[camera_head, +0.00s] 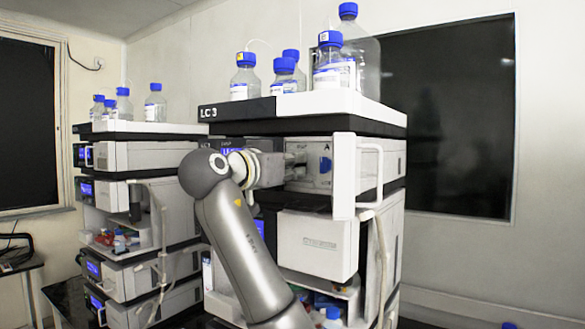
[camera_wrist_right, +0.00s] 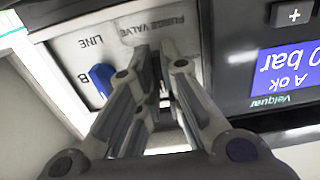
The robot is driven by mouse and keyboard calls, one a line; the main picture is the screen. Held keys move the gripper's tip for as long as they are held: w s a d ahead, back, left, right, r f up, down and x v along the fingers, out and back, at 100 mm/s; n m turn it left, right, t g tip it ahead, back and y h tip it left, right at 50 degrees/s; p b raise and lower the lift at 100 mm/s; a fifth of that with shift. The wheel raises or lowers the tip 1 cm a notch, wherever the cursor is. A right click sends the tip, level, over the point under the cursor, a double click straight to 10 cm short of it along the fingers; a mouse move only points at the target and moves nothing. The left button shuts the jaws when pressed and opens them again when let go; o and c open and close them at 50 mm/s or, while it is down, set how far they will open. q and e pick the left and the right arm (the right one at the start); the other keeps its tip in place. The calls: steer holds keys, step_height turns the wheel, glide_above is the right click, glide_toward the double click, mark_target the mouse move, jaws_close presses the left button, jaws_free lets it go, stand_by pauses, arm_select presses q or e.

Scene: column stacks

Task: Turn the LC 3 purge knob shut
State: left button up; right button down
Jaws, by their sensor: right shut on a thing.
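The LC 3 stack (camera_head: 209,112) stands in the middle of the head view, its name on the top tray's front edge. My right arm reaches up to its pump module, and my right gripper (camera_head: 303,168) is against the front panel there. In the right wrist view the fingers of my right gripper (camera_wrist_right: 160,55) are close together just below the "PURGE VALVE" label (camera_wrist_right: 160,28). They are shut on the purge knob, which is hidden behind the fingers. I cannot tell the knob's angle. My left gripper is not in view.
A blue line selector (camera_wrist_right: 103,78) sits close beside the fingers. A lit pump display (camera_wrist_right: 285,72) is on the other side. An open white door (camera_head: 343,175) projects right of the gripper. Blue-capped bottles (camera_head: 243,78) stand on top. A second stack (camera_head: 140,160) is at left.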

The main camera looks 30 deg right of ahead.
steer(key=c, duration=1.6)
jaws_free()
steer(key=shift+a, duration=0.1)
steer(key=v, duration=1.2)
